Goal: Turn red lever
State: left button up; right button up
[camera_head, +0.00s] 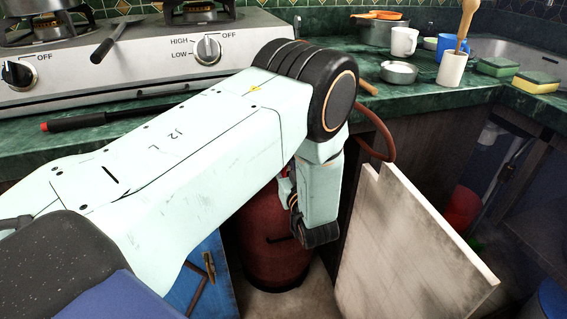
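A dark red gas cylinder (270,250) stands in the open cupboard under the counter. My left arm comes in from the left across the picture and bends down in front of the cupboard. The end of my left gripper (296,205) is at the upper part of the cylinder, beside its top. Its fingers are mostly hidden behind my own wrist, so I cannot tell whether they are open or shut. My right gripper is not in view.
A gas hotplate (150,68) with knobs stands on the green counter (425,97). A brown-red hose (385,135) drops from the counter edge. A pale open cupboard door (410,250) stands right of the cylinder, a blue door (205,275) left. Cups and sponges sit at the back right.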

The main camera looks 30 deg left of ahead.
pick_arm(q)
grip_shut()
jog(key=shift+m, duration=0.3)
jog(key=m, duration=0.1)
jog(key=m+p, duration=0.2)
jog(key=shift+w+d, duration=0.3)
jog(key=shift+w, duration=0.05)
jog(key=f+m, duration=0.1)
jog(key=m, duration=0.3)
jog(key=w+m, duration=0.1)
jog(key=m, duration=0.4)
jog(key=d+f+m, duration=0.1)
jog(key=m, duration=0.4)
jog(key=shift+w+f+p, duration=0.15)
jog(key=shift+f+p, duration=0.15)
jog(key=shift+p, duration=0.1)
jog(key=shift+m, duration=0.3)
